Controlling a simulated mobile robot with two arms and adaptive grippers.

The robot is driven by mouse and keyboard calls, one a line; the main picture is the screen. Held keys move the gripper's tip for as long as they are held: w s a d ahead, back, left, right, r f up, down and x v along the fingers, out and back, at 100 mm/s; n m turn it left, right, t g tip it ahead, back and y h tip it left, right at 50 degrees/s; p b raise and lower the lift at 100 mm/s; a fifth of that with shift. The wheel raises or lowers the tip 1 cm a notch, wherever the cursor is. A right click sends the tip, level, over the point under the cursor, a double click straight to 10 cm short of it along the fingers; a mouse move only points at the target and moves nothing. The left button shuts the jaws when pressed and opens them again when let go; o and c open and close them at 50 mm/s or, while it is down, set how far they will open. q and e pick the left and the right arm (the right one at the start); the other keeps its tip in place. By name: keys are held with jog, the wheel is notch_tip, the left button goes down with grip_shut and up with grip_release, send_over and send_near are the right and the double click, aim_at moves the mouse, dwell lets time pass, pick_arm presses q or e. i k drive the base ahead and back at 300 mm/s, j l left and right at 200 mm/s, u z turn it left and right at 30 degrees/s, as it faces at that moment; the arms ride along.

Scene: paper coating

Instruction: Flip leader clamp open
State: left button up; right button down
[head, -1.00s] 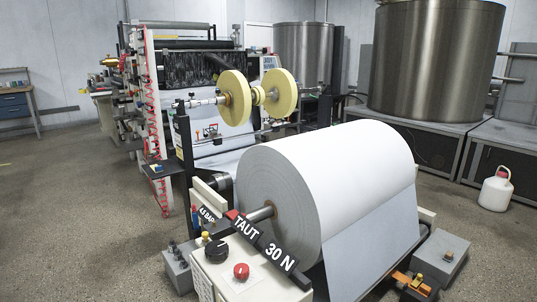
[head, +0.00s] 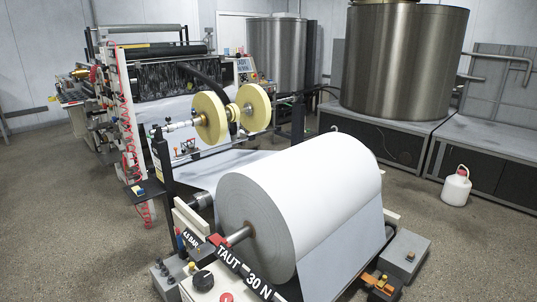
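A large white paper roll (head: 300,200) sits on a shaft in the unwind stand in the head view. A white web (head: 225,162) runs behind it towards the coating machine. I cannot tell for sure which part is the leader clamp. A small orange and dark fitting (head: 381,284) shows at the roll's lower right, and a small orange-and-white fitting (head: 188,146) shows below the yellow discs. Both are too small to tell open from shut. Neither of my grippers is in view.
Two yellow discs (head: 232,113) sit on a shaft above the web. A control box with a black knob (head: 203,280) and a "TAUT 30 N" label (head: 245,272) stands in front. A white jug (head: 456,187) stands on the floor at the right. Open floor (head: 60,220) lies at the left.

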aim_at(384, 280)
jog(key=i+l+z, duration=0.1)
jog(key=i+l, duration=0.3)
jog(key=i+l+z, duration=0.15)
jog(key=i+l, duration=0.25)
jog(key=i+l+z, duration=0.1)
jog(key=i+l, duration=0.25)
jog(key=i, duration=0.15)
jog(key=i+l+z, duration=0.1)
jog(key=i+l, duration=0.2)
jog(key=i, duration=0.15)
jog(key=i+l+z, duration=0.15)
jog(key=i+l, duration=0.15)
jog(key=i, duration=0.15)
